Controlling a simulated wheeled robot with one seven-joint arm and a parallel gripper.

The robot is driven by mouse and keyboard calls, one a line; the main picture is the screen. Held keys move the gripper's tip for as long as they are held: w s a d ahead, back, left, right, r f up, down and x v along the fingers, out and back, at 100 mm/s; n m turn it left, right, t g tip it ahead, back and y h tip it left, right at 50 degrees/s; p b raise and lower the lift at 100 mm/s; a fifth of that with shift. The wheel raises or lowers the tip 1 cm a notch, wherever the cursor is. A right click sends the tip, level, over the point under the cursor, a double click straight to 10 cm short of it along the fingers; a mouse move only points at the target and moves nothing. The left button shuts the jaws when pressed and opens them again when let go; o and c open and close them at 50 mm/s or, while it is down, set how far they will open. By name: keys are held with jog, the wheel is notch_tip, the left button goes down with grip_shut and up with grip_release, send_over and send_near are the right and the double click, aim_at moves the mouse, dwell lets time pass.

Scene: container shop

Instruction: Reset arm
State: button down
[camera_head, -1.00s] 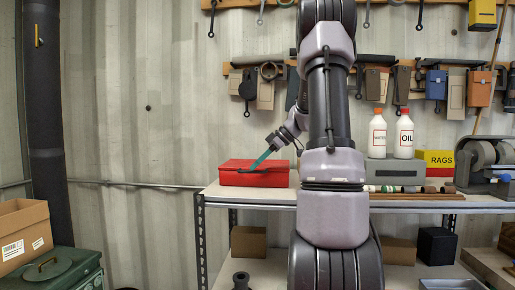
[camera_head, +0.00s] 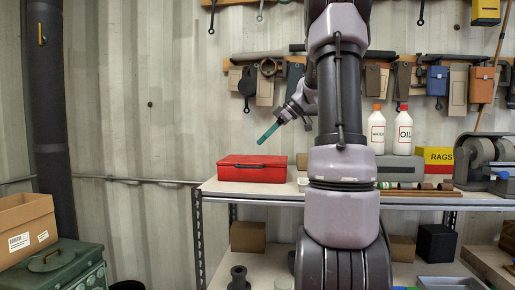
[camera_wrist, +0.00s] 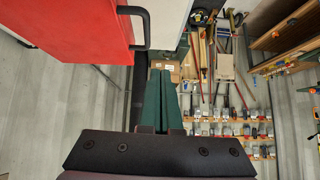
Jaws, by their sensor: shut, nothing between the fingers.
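My gripper (camera_head: 265,137) has green fingers and is raised above the workbench, pointing down and to the left. It is shut with nothing between the fingers. In the wrist view its two green fingers (camera_wrist: 159,98) lie close together. The red metal box (camera_head: 252,174) sits closed on the left end of the bench, below and apart from my gripper. It also shows in the wrist view as a red box (camera_wrist: 65,28) with a black handle at the upper left. My arm hides part of the bench's middle.
The bench top (camera_head: 220,188) holds a white bottle (camera_head: 376,132), an oil bottle (camera_head: 403,132), a rags box (camera_head: 437,158) and a grinder (camera_head: 483,155). Tools hang on the wall behind. A cardboard box (camera_head: 25,224) and a green case (camera_head: 55,266) stand at left.

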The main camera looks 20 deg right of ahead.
jog(key=shift+s+a+v, duration=0.1)
jog(key=shift+s+v, duration=0.05)
jog(key=shift+v, duration=1)
jog(key=shift+s+a+v, duration=0.1)
jog(key=shift+s+v, duration=0.05)
jog(key=shift+v, duration=1)
jog(key=s+a+f+m+t+h, duration=0.1)
jog(key=s+a+f+m+h, duration=0.1)
jog(key=s+a+m, duration=0.5)
jog(key=s+a+f+m+t+h, duration=0.1)
jog(key=s+a+f+m+h, duration=0.2)
jog(key=s+a+m, duration=0.5)
jog(key=s+a, duration=0.3)
jog(key=s, duration=0.3)
jog(key=shift+s+f+h, duration=0.2)
jog(key=shift+s+h, duration=0.1)
jog(key=shift+a, duration=0.15)
